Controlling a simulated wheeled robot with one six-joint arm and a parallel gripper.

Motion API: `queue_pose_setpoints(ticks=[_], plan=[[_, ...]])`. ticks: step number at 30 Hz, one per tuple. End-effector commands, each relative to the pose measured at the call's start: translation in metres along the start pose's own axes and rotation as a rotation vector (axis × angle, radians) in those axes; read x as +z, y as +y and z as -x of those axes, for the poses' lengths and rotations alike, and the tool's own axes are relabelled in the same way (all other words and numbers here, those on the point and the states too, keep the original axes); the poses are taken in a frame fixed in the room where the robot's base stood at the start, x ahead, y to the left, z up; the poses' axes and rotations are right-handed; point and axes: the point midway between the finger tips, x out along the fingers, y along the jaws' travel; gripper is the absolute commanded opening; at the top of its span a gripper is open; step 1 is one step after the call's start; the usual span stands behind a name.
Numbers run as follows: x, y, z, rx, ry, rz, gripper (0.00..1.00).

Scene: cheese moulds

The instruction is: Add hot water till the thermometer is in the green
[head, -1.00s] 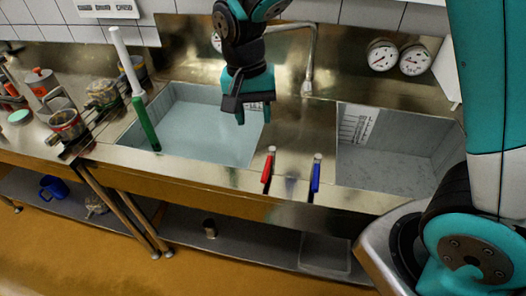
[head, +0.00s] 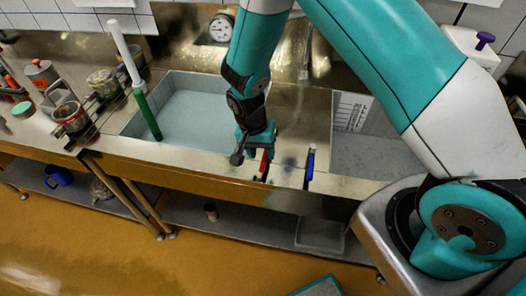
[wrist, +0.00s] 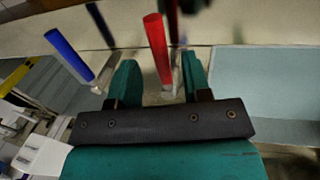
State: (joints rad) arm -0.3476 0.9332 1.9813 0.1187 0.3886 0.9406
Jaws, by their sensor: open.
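The red lever (head: 264,166) stands on the front ledge between the two basins, and the blue lever (head: 309,164) is to its right. My gripper (head: 258,152) is open at the red lever. In the wrist view, the red lever (wrist: 157,45) shows between the open fingers (wrist: 158,76), apart from both. The blue lever (wrist: 68,54) is outside them, to the left. A round dial gauge (head: 221,28) is on the back wall; its reading is too small to tell. A white and green stick (head: 146,112) leans in the left basin (head: 126,128), which holds pale liquid.
The right basin (head: 338,148) has a striped scale on its wall, and my arm partly covers it. Jars and a pot (head: 70,116) stand on the left counter. A shelf below holds a blue mug (head: 58,176).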

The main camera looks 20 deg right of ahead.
Motion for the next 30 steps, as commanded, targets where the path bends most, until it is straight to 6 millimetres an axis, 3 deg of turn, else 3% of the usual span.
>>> queue_pose_setpoints(ticks=[6,15,16,21,30], plan=[[0.000,0.000,-0.020,0.000,0.000,0.000,0.44],[0.000,0.000,-0.023,-0.001,0.000,0.000,0.44],[0.000,0.000,-0.023,-0.001,0.000,0.000,0.42],[0.000,0.000,-0.023,-0.001,0.000,0.001,0.03],[-0.003,0.002,-0.024,-0.001,-0.004,-0.020,0.00]])
